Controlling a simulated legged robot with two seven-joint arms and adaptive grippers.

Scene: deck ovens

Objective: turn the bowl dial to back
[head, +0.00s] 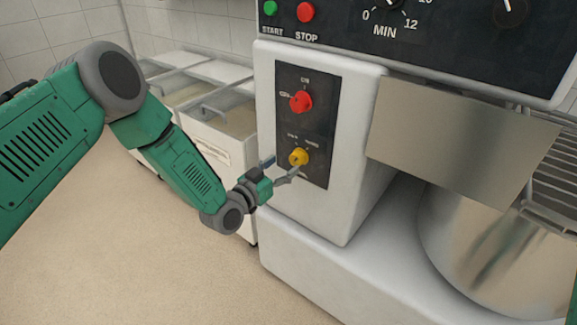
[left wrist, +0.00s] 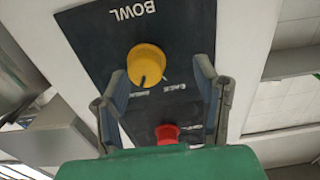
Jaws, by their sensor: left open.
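The bowl dial is a yellow knob (head: 298,157) on the dark panel of the white mixer, below a red knob (head: 301,102). In the left wrist view the yellow dial (left wrist: 147,63) sits by the word BOWL. That view is upside down. A dark mark on the dial's rim lies towards the two small labels, nearer the left one in that view; they are hard to read. My left gripper (left wrist: 161,83) is open, its fingertips on either side of the dial with gaps showing. The red knob (left wrist: 167,133) shows between the fingers. My right gripper is out of view.
A steel guard plate (head: 460,140) and a steel bowl (head: 490,245) stand right of the panel. The upper control panel (head: 440,35) overhangs the knobs. White bins (head: 215,130) stand behind my left arm. The floor (head: 150,250) at left is clear.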

